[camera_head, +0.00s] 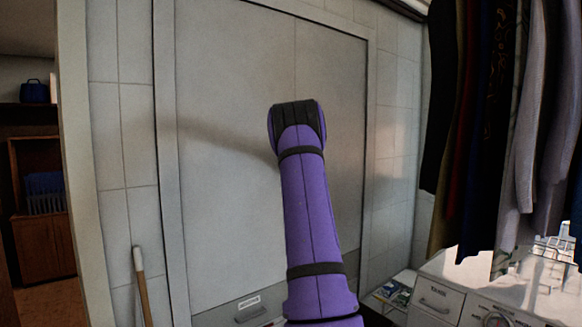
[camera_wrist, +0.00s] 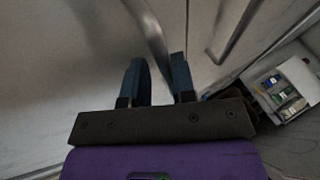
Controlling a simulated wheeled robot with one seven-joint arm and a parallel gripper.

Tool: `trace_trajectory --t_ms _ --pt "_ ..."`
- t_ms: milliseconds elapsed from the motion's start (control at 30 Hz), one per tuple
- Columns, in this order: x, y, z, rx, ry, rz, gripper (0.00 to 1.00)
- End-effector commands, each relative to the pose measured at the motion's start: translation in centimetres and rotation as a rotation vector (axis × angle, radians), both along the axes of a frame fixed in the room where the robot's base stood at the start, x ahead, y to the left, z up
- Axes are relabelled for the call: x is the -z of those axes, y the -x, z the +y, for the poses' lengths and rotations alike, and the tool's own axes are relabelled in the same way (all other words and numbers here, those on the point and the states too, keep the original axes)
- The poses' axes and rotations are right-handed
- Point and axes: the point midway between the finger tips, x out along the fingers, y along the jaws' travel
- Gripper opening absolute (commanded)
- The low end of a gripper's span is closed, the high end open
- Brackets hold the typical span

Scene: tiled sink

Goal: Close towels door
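A tall pale grey cabinet front (camera_head: 235,170) fills the middle of the head view, with a faint vertical seam. Below it is a grey panel with a small label (camera_head: 249,302) and a dark handle (camera_head: 251,315); the label is too small to read, so I cannot tell which door is the towels door. My purple arm reaches up in front of the cabinet and hides my gripper there. In the wrist view my gripper (camera_wrist: 157,65) has its two dark blue fingers apart. A grey metal bar (camera_wrist: 149,28) runs close by the fingertips; contact cannot be told.
A second metal bar (camera_wrist: 231,32) shows in the wrist view. An open compartment with small items (camera_wrist: 285,95) is at its right. In the head view, clothes (camera_head: 500,120) hang at right above a white appliance (camera_head: 437,299). A wooden stick (camera_head: 143,290) leans at left.

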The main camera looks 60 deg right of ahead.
Motion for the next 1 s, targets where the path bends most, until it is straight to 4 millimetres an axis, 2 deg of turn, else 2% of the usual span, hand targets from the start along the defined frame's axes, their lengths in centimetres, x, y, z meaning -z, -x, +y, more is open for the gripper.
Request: trace_trajectory --t_ms 300,500,700,967,1000 --pt "-2.3 3.6 3.8 -0.003 -0.002 -0.002 0.19" --pt "-3.2 5.1 5.5 -0.006 -0.001 -0.002 0.19" --pt "-3.5 5.6 6.2 -0.010 -0.001 -0.001 0.19" --pt "-3.5 5.9 6.0 -0.005 -0.001 -0.001 0.21" --pt "-3.5 5.9 6.0 -0.005 -0.001 -0.001 0.19"
